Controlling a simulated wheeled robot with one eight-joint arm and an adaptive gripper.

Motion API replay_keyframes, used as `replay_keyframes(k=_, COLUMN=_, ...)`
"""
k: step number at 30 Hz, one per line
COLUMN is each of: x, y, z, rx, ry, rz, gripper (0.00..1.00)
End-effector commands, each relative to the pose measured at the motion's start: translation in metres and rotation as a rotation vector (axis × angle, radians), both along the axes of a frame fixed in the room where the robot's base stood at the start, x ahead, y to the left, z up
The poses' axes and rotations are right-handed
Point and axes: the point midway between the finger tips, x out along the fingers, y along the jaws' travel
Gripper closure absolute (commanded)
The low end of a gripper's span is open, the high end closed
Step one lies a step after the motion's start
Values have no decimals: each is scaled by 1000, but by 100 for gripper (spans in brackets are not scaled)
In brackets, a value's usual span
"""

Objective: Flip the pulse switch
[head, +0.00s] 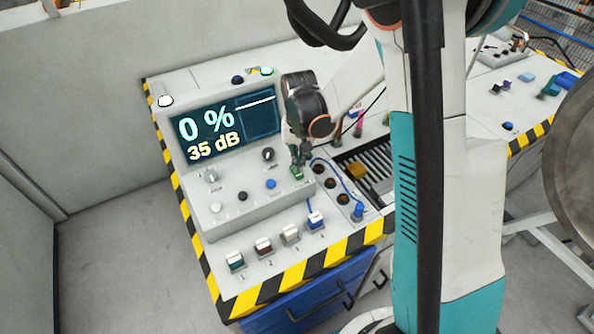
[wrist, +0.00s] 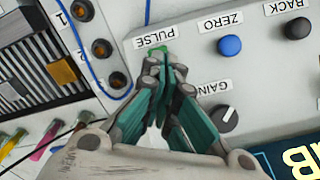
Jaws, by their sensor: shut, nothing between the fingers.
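The pulse switch (wrist: 160,52) shows as a small green part beside the PULSE label, just beyond my fingertips in the wrist view. Its lower part is hidden behind the fingers. In the head view a green part (head: 297,171) shows at the right end of the instrument panel, under my gripper (head: 303,160). In the wrist view my gripper (wrist: 165,75) is shut and empty, with its tips at or very close to the switch. I cannot tell whether they touch it. The switch's position cannot be made out.
The instrument's screen (head: 225,126) reads 0 % and 35 dB. A blue ZERO button (wrist: 229,45), a black BACK button (wrist: 297,28) and a GAIN knob (wrist: 226,117) are close by. Numbered sockets (wrist: 92,47) and a blue cable (wrist: 82,50) lie left in the wrist view.

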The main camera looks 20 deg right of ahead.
Motion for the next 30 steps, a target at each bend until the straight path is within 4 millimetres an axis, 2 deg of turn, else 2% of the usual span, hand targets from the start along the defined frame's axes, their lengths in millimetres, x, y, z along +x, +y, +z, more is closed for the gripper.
replay_keyframes(k=30, x=0, y=0, z=-14, rx=0, ry=0, rz=0, gripper=100)
